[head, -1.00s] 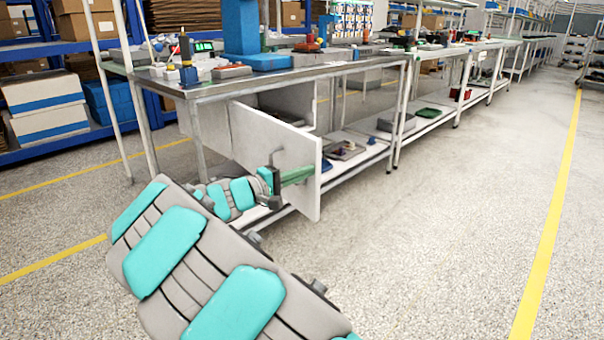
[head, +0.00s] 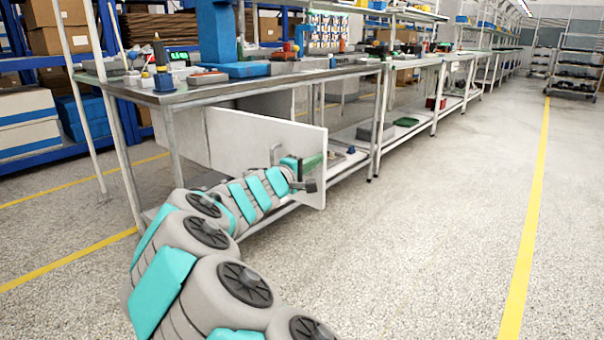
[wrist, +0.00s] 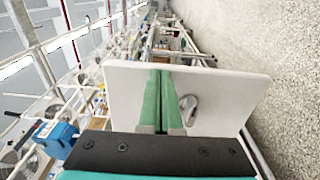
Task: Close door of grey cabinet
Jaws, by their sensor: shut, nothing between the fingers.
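The grey cabinet (head: 268,104) sits under the near workbench, mostly hidden behind its pale door. The door (head: 235,140) stands open, jutting out from under the bench. It also shows in the wrist view (wrist: 232,92) as a light panel ahead. A metal handle (head: 275,152) is on the door's near face; it shows in the wrist view (wrist: 189,109) just right of the fingers. My gripper (head: 315,160) has its green fingers together and empty, at the door's face near its free edge, beside the handle. In the wrist view the fingers (wrist: 163,100) overlap the door; contact is unclear.
The workbench (head: 190,95) above carries tools and a blue stand (head: 216,35). Its leg (head: 128,165) stands left of the door. A lower shelf (head: 350,160) runs behind the door. Open speckled floor (head: 430,230) lies to the right, with a yellow line (head: 530,210).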

